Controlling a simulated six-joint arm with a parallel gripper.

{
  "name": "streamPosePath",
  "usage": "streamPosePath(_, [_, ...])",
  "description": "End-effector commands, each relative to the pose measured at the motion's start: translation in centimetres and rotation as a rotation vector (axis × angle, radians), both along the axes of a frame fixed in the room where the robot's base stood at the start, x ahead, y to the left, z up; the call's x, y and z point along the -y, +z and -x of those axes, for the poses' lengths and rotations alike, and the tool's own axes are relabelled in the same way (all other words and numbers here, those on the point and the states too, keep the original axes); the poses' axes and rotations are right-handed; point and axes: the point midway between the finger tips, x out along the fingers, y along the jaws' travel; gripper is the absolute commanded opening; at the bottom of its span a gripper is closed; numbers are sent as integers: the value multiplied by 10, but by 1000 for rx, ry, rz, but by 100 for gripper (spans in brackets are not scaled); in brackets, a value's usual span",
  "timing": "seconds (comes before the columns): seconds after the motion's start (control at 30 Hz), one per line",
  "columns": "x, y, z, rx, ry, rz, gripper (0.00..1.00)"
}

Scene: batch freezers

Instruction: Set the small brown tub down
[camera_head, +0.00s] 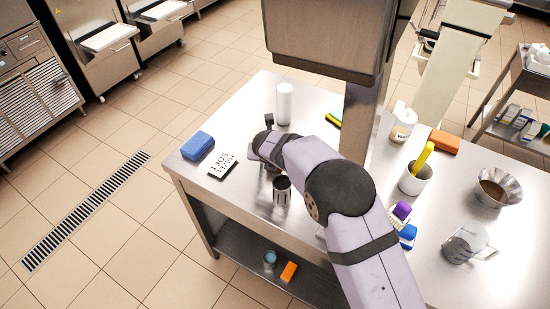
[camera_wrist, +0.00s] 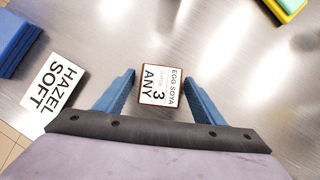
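The small brown tub (camera_wrist: 141,99) shows in the wrist view from above, its brown edge around a white label reading "EGG SOYA 3 ANY". It lies between the two blue fingertips of my gripper (camera_wrist: 160,77), turned slightly against them. A narrow gap seems to show on its left side; contact on the right is unclear. Whether the fingers press on it, and whether its base touches the table, I cannot tell. In the head view my gripper (camera_head: 270,162) is low over the table's front left part, and my arm hides the tub.
A "HAZEL SOFT" card (camera_head: 223,166) and a blue block (camera_head: 197,146) lie to the left on the steel table (camera_head: 240,112). A metal cup (camera_head: 282,192) stands close in front of my gripper. A white cylinder (camera_head: 285,104) stands behind. A steel post (camera_head: 362,115) rises to the right.

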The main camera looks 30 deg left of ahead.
Motion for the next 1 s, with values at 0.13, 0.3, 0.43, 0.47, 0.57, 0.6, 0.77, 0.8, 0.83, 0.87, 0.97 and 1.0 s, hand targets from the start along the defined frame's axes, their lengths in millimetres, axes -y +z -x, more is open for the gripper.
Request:
streamPosePath(0.13, [0, 0, 0, 0, 0, 0, 62])
streamPosePath(0.3, [0, 2, 0, 0, 0, 0, 62])
streamPosePath(0.43, [1, 7, 2, 0, 0, 0, 62])
streamPosePath(0.47, [1, 8, 3, 0, 0, 0, 62])
streamPosePath(0.57, [3, 16, 8, 1, 0, 0, 62])
streamPosePath(0.6, [3, 21, 10, 2, 1, -2, 62])
streamPosePath(0.77, [8, 41, 22, 2, 0, -3, 62])
streamPosePath(0.8, [10, 47, 26, 1, 0, -2, 62])
streamPosePath(0.83, [11, 51, 28, 2, 1, -2, 62])
streamPosePath(0.87, [12, 55, 31, 2, 1, -2, 62])
streamPosePath(0.97, [15, 69, 39, 2, 1, -2, 62])
streamPosePath(1.0, [17, 74, 42, 2, 1, -2, 62])
